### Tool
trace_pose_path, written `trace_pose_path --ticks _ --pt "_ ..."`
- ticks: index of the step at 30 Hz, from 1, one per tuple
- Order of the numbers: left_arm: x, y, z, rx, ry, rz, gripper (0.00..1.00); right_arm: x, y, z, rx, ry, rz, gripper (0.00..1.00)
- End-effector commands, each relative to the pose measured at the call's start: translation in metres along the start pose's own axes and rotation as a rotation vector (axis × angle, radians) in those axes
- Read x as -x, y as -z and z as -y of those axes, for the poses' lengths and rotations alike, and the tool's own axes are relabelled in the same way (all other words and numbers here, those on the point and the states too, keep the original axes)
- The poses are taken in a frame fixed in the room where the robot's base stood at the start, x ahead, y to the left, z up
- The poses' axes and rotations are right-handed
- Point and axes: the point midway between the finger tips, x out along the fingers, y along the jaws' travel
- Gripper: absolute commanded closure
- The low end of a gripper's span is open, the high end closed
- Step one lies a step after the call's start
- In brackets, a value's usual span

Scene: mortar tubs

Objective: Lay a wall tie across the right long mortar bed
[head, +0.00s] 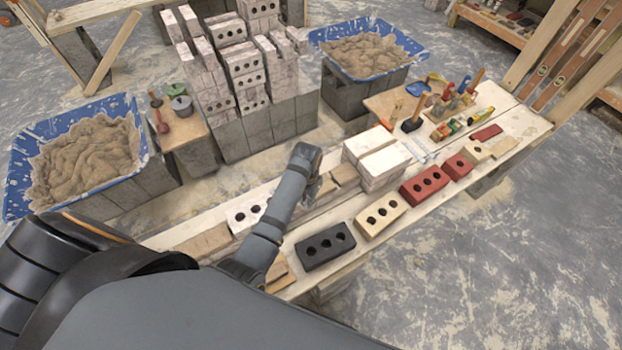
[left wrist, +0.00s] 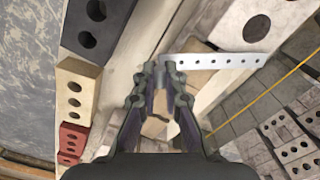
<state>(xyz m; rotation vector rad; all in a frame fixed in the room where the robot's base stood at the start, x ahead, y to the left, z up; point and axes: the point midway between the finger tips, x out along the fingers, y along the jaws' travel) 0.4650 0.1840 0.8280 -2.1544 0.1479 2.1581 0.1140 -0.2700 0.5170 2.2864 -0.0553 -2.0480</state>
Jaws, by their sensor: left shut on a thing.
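The wall tie (left wrist: 226,60) is a flat silvery metal strip with a row of holes. In the left wrist view my left gripper (left wrist: 161,72) is shut on its left end, and the strip sticks out to the right. In the head view my left gripper (head: 313,188) is over the low brick wall, mostly hidden by its own arm. Tan patches on the wall show under the tie in the wrist view, but I cannot tell for sure which is the right long mortar bed. My right gripper is not in view.
A black brick (head: 325,246), a cream brick (head: 381,215) and a red brick (head: 424,185) line the bench's near side. White blocks (head: 377,162) stand right of the gripper. A yellow line (left wrist: 262,97) crosses the wrist view. Blue tubs of mortar (head: 141,128) (head: 418,44) stand behind.

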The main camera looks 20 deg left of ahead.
Motion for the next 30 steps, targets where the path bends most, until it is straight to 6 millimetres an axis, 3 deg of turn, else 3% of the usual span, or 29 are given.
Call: trace_pose_path --ticks 1,3,10,20,30 --pt "0.013 0.011 -0.004 -0.080 -0.001 0.001 1.00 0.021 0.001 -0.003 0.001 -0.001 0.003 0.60" --pt "0.014 0.025 -0.011 -0.215 0.000 -0.001 1.00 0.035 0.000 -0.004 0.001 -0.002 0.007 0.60" --pt "0.010 0.050 -0.024 -0.515 0.007 -0.003 1.00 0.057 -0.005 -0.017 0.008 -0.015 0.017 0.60" --pt "-0.004 0.051 -0.025 -0.533 0.007 -0.004 1.00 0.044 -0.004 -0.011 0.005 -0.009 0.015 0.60" --pt "-0.041 0.051 -0.025 -0.532 0.007 -0.005 1.00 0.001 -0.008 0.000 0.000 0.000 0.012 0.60"
